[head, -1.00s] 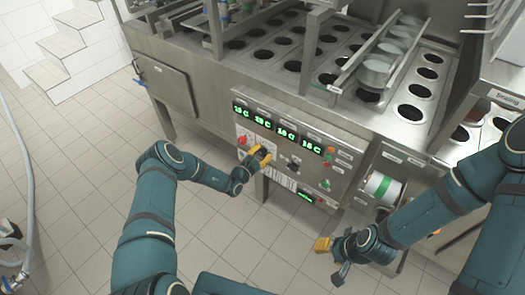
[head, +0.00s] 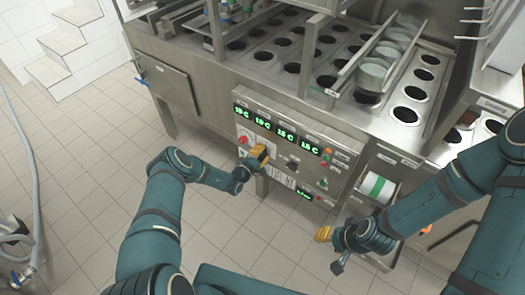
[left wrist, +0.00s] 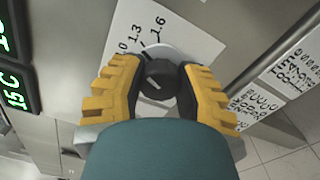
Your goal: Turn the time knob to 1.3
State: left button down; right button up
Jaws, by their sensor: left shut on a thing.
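The time knob (left wrist: 158,82) is black and round, on a white dial plate (left wrist: 185,32) printed with 1.3 and 1.6 in the left wrist view. A pale line shows on its face, but I cannot tell which number it points to. My left gripper (left wrist: 160,68) has its yellow fingers on both sides of the knob, shut on it. In the head view the left gripper (head: 258,155) is at the control panel (head: 300,150) and hides the knob. My right gripper (head: 327,237) hangs apart from the panel, below its right end; its opening is unclear.
Green displays (head: 275,128) run along the panel top. A red knob (head: 244,140) is just left of my left gripper, a black knob (head: 292,162) to its right. A white and green roll (head: 378,188) sits near my right arm.

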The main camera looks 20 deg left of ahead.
pick_arm(q)
jog(key=shift+r+m, duration=0.1)
jog(key=shift+m, duration=0.5)
jog(key=c, duration=0.6)
grip_release()
jog(key=shift+o, duration=0.2)
jog(key=v, duration=1.2)
